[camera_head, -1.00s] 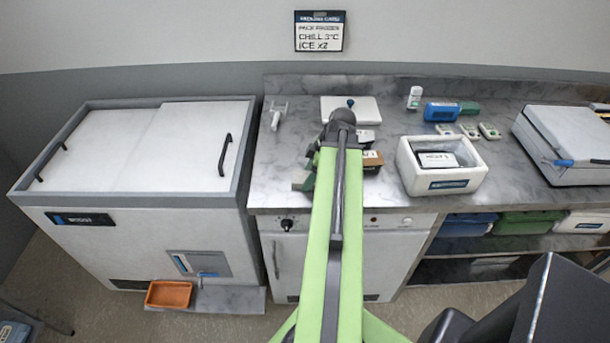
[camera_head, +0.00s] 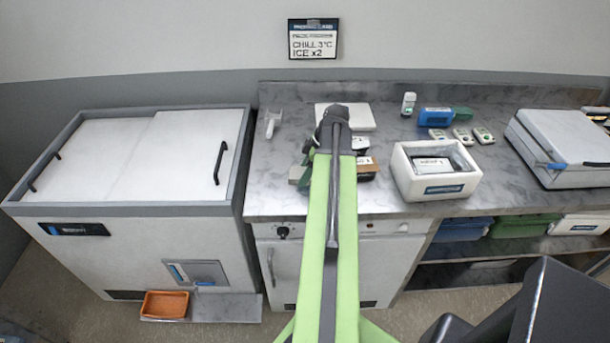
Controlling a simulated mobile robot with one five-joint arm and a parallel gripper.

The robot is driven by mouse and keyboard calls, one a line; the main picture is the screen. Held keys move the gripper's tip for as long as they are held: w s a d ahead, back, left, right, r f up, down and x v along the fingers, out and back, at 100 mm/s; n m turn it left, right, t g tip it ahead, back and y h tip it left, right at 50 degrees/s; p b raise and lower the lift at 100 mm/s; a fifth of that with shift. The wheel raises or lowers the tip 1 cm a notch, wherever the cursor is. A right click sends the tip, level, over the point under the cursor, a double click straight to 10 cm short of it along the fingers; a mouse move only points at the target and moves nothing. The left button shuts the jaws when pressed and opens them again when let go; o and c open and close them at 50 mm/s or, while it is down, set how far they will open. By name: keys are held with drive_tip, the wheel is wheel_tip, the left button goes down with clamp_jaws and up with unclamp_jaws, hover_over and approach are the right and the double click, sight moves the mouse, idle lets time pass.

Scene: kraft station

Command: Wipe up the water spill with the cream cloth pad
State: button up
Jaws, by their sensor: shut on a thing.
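My green arm reaches forward over the marble counter (camera_head: 285,190). My gripper (camera_head: 304,167) is mostly hidden behind the arm, with dark parts and a greyish edge showing on its left side. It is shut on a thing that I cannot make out. I cannot clearly pick out the cream cloth pad. I cannot tell the water spill apart from the grey marbled pattern of the counter.
A white foam box (camera_head: 405,183) with a dark pack inside stands right of the arm. A white flat lid (camera_head: 361,118) and a brown box (camera_head: 366,167) lie partly behind the arm. A white chest (camera_head: 130,160) stands left. An orange tray (camera_head: 165,305) sits low in front.

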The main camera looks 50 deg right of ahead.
sight(307, 190)
drive_tip(key=shift+w+d+f, duration=0.1)
drive_tip(key=shift+w+d, duration=0.7)
drive_tip(key=shift+d, duration=0.15)
drive_tip(key=shift+s+d, duration=0.6)
drive_tip(key=shift+s, duration=0.1)
drive_tip(key=shift+s+a, duration=0.6)
drive_tip(key=shift+a, duration=0.2)
drive_tip(key=shift+s+a, duration=0.6)
drive_tip(key=shift+a, duration=0.2)
drive_tip(key=shift+s+a, duration=1.25)
drive_tip(key=shift+a, duration=0.25)
wheel_tip(307, 190, up, 6)
drive_tip(key=p, duration=0.6)
drive_tip(key=shift+d, duration=0.1)
